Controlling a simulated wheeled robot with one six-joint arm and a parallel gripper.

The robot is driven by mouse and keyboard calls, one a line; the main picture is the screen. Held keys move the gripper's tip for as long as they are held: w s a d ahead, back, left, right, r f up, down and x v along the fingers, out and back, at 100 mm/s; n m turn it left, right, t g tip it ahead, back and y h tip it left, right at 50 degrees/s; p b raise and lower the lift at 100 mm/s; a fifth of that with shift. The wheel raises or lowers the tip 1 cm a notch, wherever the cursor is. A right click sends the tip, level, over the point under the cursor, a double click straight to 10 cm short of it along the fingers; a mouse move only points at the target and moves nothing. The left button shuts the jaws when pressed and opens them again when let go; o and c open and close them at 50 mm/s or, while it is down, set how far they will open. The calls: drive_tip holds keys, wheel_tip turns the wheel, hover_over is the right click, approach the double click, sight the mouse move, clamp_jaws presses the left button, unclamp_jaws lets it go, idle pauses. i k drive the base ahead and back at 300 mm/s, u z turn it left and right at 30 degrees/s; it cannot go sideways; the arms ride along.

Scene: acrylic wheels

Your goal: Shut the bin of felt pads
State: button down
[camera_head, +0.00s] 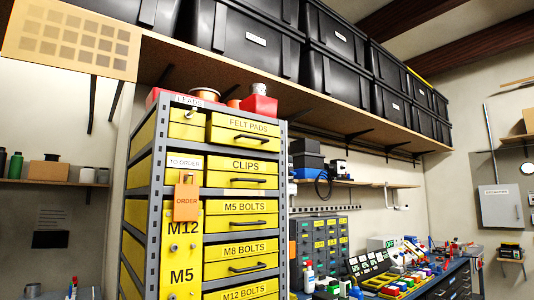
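The bin of felt pads (226,133) is the top right yellow bin in a grey metal rack (284,200). Its front carries the label FELT PADS and a dark bar handle. The front looks larger than the ones below and seems to stand forward of them, so the bin looks partly pulled out; how far I cannot tell. Its inside is not visible. My gripper is not in view.
Below it are the CLIPS bin (240,168) and bolt bins (225,222). An orange ORDER tag (186,203) hangs at the left column. A red box (260,107) stands on the rack top, under a shelf of black crates (255,65). A cluttered workbench (440,283) is at right.

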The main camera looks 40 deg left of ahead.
sight(224, 130)
drive_tip(key=u, duration=0.85)
drive_tip(key=i, duration=1)
drive_tip(key=u, duration=1)
